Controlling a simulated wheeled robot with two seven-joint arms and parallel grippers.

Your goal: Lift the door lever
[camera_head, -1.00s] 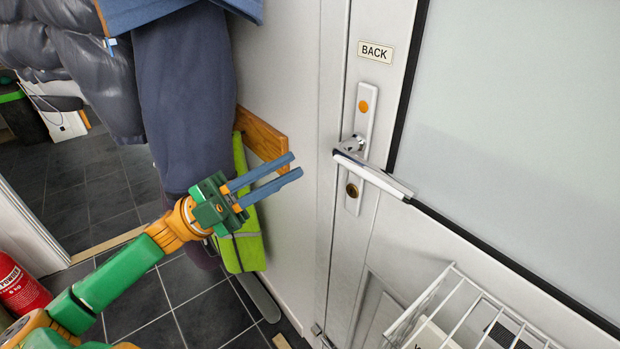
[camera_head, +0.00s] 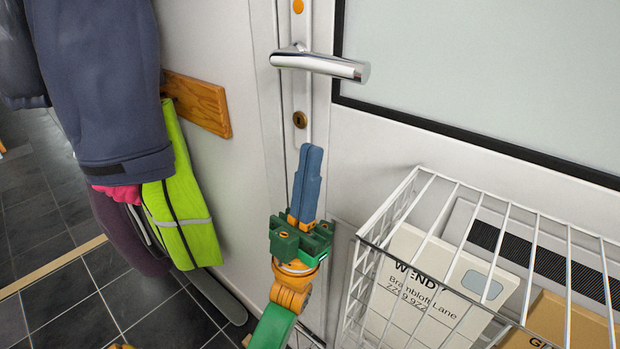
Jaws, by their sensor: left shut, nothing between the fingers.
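The door lever (camera_head: 322,63) is a silver handle on a narrow plate on the white door. It points right and looks about level. An orange dot (camera_head: 298,6) shows above it and a brass keyhole (camera_head: 300,119) below it. My left gripper (camera_head: 311,150) points up in front of the door, below the lever and keyhole in the picture. Its blue fingers are together and empty, apart from the lever. My right gripper is not in view.
A white wire basket (camera_head: 423,172) with a parcel (camera_head: 430,285) hangs on the door at lower right. Coats (camera_head: 100,80) and a yellow-green vest (camera_head: 180,200) hang at left from a wooden rail (camera_head: 200,102). Dark floor tiles (camera_head: 75,297) show at lower left.

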